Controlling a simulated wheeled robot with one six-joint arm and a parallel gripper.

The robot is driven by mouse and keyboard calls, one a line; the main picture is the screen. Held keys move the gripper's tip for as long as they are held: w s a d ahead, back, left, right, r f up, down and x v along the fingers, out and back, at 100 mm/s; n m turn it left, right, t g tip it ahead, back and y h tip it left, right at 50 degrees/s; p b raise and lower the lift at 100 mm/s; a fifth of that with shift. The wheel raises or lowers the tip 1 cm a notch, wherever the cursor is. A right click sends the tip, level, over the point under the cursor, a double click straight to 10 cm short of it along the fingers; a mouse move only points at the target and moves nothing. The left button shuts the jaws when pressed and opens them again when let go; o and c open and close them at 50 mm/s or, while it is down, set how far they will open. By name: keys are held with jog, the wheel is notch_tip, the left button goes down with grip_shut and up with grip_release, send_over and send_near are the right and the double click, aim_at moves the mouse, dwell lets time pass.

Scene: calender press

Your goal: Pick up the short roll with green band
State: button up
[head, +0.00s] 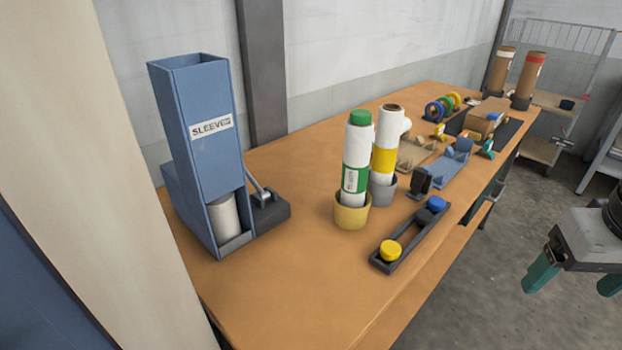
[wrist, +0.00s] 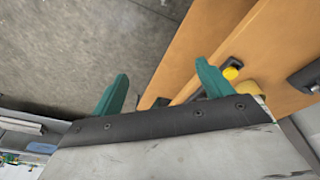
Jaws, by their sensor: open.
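The roll with the green band (head: 356,150) is white with a green cap and a green-edged label. It stands upright in a tan cup (head: 351,214) on the wooden bench in the head view. Beside it, a white roll with a yellow band (head: 384,158) stands in a grey cup (head: 382,191). My gripper (head: 574,282) is at the right edge of the head view, out over the floor and well apart from the rolls. Its teal fingers are spread and empty. The fingers also show in the wrist view (wrist: 162,76), where I cannot make out the green-band roll.
A blue sleeve dispenser (head: 200,140) stands at the bench's left. A black holder (head: 412,240) with yellow and blue caps lies near the front edge. Brown rolls (head: 502,72) and coloured rings (head: 442,107) are farther back. The bench's front left (head: 290,290) is clear.

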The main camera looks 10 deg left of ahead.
jog(key=w+a+r+n+t, duration=0.15)
jog(key=w+t, duration=0.25)
jog(key=w, duration=0.8)
jog(key=w+a+n+t, duration=0.2)
jog(key=w+n+t, duration=0.15)
jog(key=w, duration=0.95)
jog(key=n+g+y, duration=0.1)
jog(key=n+y, duration=0.5)
jog(key=y, duration=0.5)
send_near(357, 159)
jog(key=w+f, duration=0.1)
jog(key=w, duration=0.1)
jog(key=w+a+f, duration=0.1)
jog(key=w+f, duration=0.1)
jog(key=shift+w+a+f, duration=0.1)
jog(key=shift+w+f, duration=0.1)
jog(key=shift+w, duration=0.05)
jog(key=x, duration=0.7)
jog(key=shift+w+a+r, duration=0.1)
jog(key=shift+a+r, duration=0.1)
jog(key=shift+a, duration=0.25)
jog(key=c, duration=1.2)
